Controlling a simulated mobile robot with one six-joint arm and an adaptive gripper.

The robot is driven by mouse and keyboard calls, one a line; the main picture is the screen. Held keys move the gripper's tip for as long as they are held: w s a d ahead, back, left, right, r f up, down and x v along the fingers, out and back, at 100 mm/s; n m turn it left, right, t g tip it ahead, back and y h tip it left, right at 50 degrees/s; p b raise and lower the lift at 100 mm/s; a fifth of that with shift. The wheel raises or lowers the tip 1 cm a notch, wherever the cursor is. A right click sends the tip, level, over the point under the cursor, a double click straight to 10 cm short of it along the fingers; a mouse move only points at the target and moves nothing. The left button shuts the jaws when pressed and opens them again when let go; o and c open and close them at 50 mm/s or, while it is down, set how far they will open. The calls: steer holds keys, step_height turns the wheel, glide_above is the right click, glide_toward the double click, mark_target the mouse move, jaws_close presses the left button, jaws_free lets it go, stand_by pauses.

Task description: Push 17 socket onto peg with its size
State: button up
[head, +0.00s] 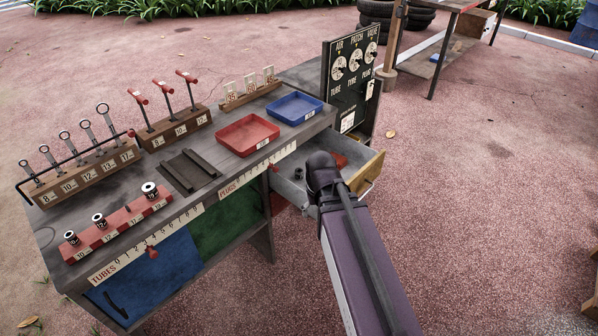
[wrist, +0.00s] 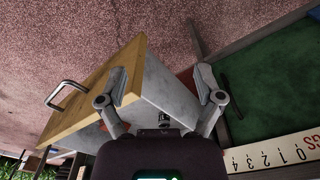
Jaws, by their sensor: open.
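A red socket rail (head: 118,222) lies along the cart top's front left edge. It carries three sockets: one at the left end (head: 71,238), one beside it (head: 99,220) and a larger one near the right end (head: 149,189). A gap lies between the last two. The drawer (head: 291,190) is pulled out. Small dark pieces, possibly sockets (head: 298,173), lie inside; their size marks are unreadable. In the wrist view, my gripper (wrist: 162,86) is open above the drawer, fingers apart. A dark ringed piece (wrist: 165,118) shows low between them, partly hidden by the gripper body.
The drawer has a wooden front (head: 367,172) with a metal handle (wrist: 64,95). Red (head: 248,134) and blue (head: 295,107) trays, a wrench rack (head: 85,175) and a T-handle rack (head: 175,130) stand on the cart. A black dial board (head: 352,85) rises behind the drawer.

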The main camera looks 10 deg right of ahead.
step_height(320, 180, up, 2)
steer(key=w+p, duration=0.2)
steer(key=w, duration=0.1)
step_height(320, 180, up, 2)
steer(key=n+t, duration=0.3)
glide_above(299, 173)
steer(key=s, duration=0.3)
steer(key=shift+w+d+r+y+p, duration=0.1)
steer(key=shift+d+r+y+p, duration=0.05)
steer(key=shift+d+y+p, duration=0.25)
steer(key=shift+g, duration=0.3)
steer(key=b+x, duration=0.8)
steer(key=shift+w+f, duration=0.1)
steer(key=shift+f, duration=0.25)
steer(key=shift+f, duration=0.1)
steer(key=shift+b+x, duration=2.45)
steer(key=shift+b, duration=0.2)
steer(key=shift+w+d, duration=0.2)
